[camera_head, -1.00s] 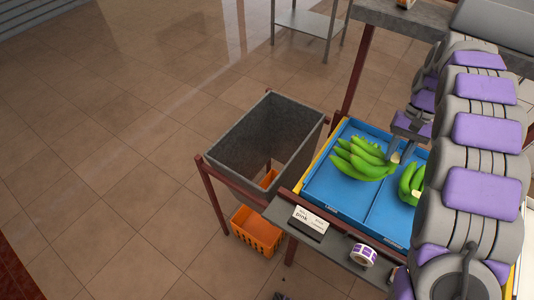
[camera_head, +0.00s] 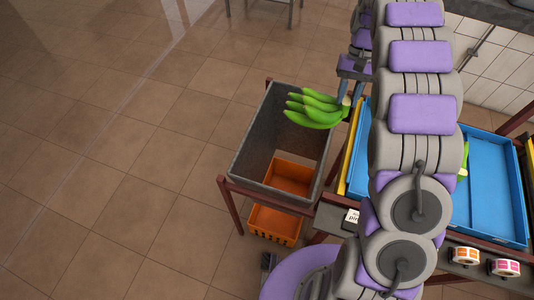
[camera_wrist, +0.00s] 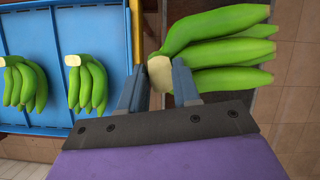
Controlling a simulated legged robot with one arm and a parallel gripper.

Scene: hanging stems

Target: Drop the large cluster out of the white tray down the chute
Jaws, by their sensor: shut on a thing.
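My gripper (camera_head: 345,98) is shut on the stem end of a large green banana cluster (camera_head: 316,108). In the head view the cluster overlaps the far right part of the open grey chute (camera_head: 250,135); its height above the rim is hard to judge. In the wrist view my gripper (camera_wrist: 158,88) pinches the pale stem end and the held cluster (camera_wrist: 228,48) points right. The tray (camera_head: 492,185) looks blue, not white; it also shows in the wrist view (camera_wrist: 100,22), holding two smaller clusters (camera_wrist: 92,86). My arm hides much of the tray in the head view.
An orange crate (camera_head: 274,222) stands under the chute, and orange shows through its opening. Label rolls (camera_head: 464,254) sit on the front shelf to the right. A yellow edge (camera_head: 352,150) runs between chute and tray. The floor at left is clear.

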